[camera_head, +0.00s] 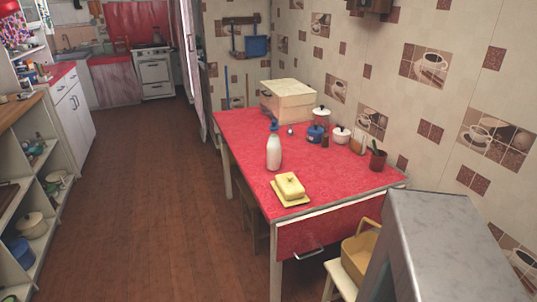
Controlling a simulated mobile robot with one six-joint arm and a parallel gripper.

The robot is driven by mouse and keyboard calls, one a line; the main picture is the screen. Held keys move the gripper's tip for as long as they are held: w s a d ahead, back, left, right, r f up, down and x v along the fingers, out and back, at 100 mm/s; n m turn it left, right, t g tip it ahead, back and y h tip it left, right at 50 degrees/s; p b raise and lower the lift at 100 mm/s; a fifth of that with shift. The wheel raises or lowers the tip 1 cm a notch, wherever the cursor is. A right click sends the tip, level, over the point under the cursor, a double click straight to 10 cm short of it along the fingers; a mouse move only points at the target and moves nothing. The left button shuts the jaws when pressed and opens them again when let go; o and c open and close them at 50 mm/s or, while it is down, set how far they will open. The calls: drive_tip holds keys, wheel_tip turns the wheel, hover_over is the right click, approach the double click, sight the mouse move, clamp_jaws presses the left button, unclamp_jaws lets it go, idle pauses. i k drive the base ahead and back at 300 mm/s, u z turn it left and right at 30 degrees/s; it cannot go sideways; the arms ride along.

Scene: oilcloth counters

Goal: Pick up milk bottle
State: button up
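My gripper does not show in the head view.
A cream wooden box (288,101) stands at the table's far end. Pots, jars and a dark red cup (378,160) line the wall side. A grey metal block (443,250) fills the lower right. The wooden floor (140,200) left of the table is clear.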

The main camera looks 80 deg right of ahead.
sight(274, 146)
drive_tip(key=u, duration=0.25)
drive_tip(key=k, duration=0.9)
drive_tip(key=u, duration=0.05)
drive_tip(key=i, duration=1.5)
drive_tip(key=z, duration=0.95)
drive_tip(key=i, duration=0.55)
drive_tip(key=z, duration=0.8)
drive_tip(key=i, duration=0.6)
drive_tip(key=z, duration=0.4)
